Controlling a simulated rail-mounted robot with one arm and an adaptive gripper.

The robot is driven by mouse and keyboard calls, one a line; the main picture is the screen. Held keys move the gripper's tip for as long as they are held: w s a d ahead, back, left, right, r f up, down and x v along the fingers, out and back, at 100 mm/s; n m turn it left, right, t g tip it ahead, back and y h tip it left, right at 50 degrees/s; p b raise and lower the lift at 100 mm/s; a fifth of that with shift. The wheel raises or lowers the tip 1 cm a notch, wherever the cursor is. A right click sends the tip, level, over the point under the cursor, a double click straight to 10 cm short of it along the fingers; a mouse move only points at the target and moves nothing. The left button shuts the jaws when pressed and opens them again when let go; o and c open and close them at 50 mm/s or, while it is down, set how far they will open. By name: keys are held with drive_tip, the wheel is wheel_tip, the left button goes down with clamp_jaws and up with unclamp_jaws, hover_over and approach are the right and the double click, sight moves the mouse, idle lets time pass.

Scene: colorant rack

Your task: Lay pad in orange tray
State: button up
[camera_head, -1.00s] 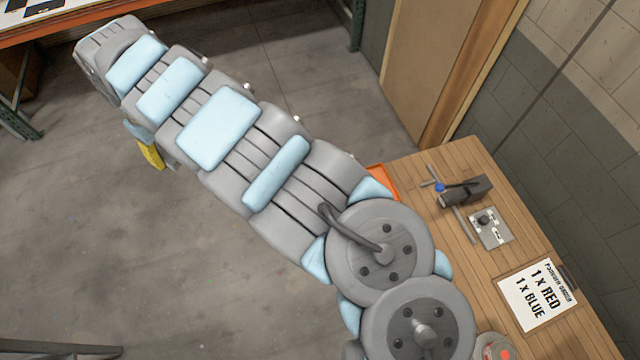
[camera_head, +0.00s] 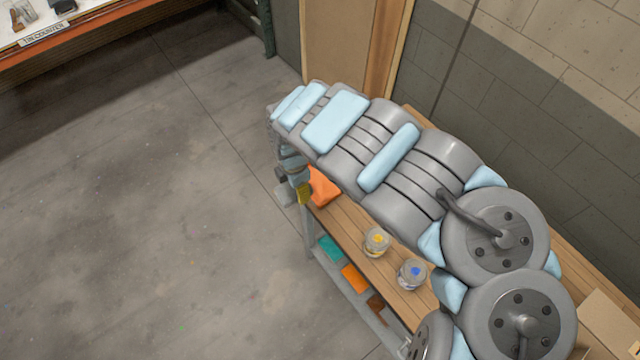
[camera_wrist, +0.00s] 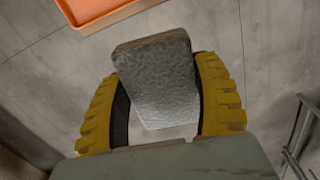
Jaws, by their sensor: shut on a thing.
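My gripper (camera_wrist: 163,100) has yellow ridged fingers and is shut on a grey pad (camera_wrist: 155,75), a rough-textured block held between them in the wrist view. In the head view my gripper (camera_head: 303,190) hangs at the left end of the wooden bench, partly hidden by my arm, and the pad (camera_head: 284,191) shows beside it as a small grey shape over the floor side. The orange tray (camera_head: 323,189) is on the bench's left end, just right of the gripper and partly covered by my arm. In the wrist view the tray's edge (camera_wrist: 90,18) shows at the top, apart from the pad.
Jars with a yellow (camera_head: 376,241) and a blue (camera_head: 412,274) mark stand on the bench. Below, a shelf holds a teal item (camera_head: 331,248) and an orange item (camera_head: 355,278). A cardboard box (camera_head: 607,325) is at lower right. The floor at left is clear.

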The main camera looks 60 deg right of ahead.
drive_tip(key=s+d+f+n, duration=0.1)
drive_tip(key=s+d+f, duration=0.2)
drive_tip(key=s, duration=0.4)
drive_tip(key=b, duration=1.5)
approach(323, 180)
drive_tip(key=a, duration=0.1)
drive_tip(key=s+a, duration=0.1)
drive_tip(key=a, duration=0.1)
drive_tip(key=shift+s+a+f, duration=0.1)
drive_tip(key=shift+s+f, duration=0.15)
drive_tip(key=shift+w+d+f+b, duration=0.4)
drive_tip(key=shift+d+f, duration=0.2)
drive_tip(key=shift+f, duration=0.15)
drive_tip(key=shift+d+f, duration=0.2)
drive_tip(key=shift+f, duration=0.15)
drive_tip(key=shift+w+d+f, duration=0.3)
drive_tip(key=shift+w+d, duration=0.05)
drive_tip(key=shift+d, duration=0.05)
drive_tip(key=shift+d+f+b, duration=0.35)
drive_tip(key=shift+f+b, duration=0.1)
drive_tip(key=shift+f, duration=0.05)
drive_tip(key=shift+d+f, duration=0.1)
drive_tip(key=shift+f, duration=0.15)
drive_tip(key=shift+f+b, duration=0.35)
drive_tip(key=shift+f, duration=0.95)
